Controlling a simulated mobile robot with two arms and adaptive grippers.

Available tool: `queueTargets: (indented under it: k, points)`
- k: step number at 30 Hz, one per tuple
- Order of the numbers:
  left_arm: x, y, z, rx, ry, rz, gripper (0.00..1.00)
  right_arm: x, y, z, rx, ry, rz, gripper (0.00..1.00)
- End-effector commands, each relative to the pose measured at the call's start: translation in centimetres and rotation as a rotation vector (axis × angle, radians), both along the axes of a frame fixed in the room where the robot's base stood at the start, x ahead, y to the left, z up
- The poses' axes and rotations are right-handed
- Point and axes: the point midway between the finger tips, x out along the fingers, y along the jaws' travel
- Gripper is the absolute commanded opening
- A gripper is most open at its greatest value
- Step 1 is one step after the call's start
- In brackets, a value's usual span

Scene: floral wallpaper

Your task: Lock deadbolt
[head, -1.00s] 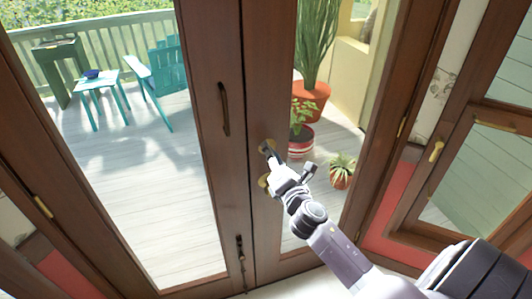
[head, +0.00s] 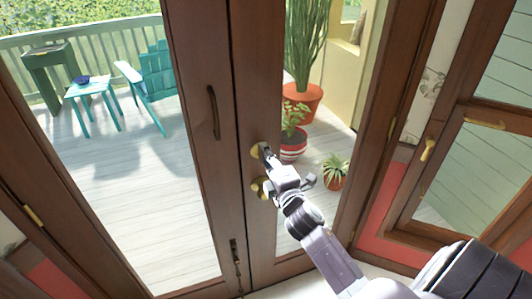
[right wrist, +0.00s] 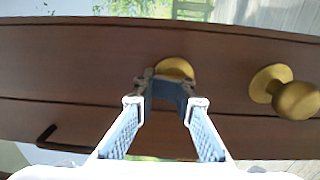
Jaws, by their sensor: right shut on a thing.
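The brass deadbolt (head: 255,151) sits on the right-hand wooden door leaf, above a brass knob (head: 259,188). My right gripper (head: 268,154) reaches up from the lower right and is at the deadbolt. In the right wrist view the round brass deadbolt plate (right wrist: 175,67) shows just beyond the fingertips (right wrist: 168,88). The fingers are shut on the deadbolt's turn piece, which they mostly hide, so its angle cannot be told. The knob (right wrist: 294,96) stands clear to the right of the fingers there. My left gripper is not in view.
The glazed double doors are closed, with a dark pull handle (head: 213,112) on the left leaf and a low bolt (head: 236,256). A window with a brass handle (head: 428,149) is at right. Chairs and potted plants stand on the deck outside.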

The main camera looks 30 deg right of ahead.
Motion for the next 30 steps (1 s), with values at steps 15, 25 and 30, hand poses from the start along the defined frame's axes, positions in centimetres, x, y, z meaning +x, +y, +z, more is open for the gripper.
queueTargets:
  k: [15,25,30]
  points:
    - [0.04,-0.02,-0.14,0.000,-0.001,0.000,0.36,-0.34,-0.01,-2.39,0.032,0.039,-0.008,0.00]
    - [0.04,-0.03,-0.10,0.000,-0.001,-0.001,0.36,-0.35,-0.12,-2.21,0.028,0.037,-0.009,0.44]
    - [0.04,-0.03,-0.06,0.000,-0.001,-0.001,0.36,-0.39,-0.09,-1.77,0.025,0.030,-0.010,0.55]
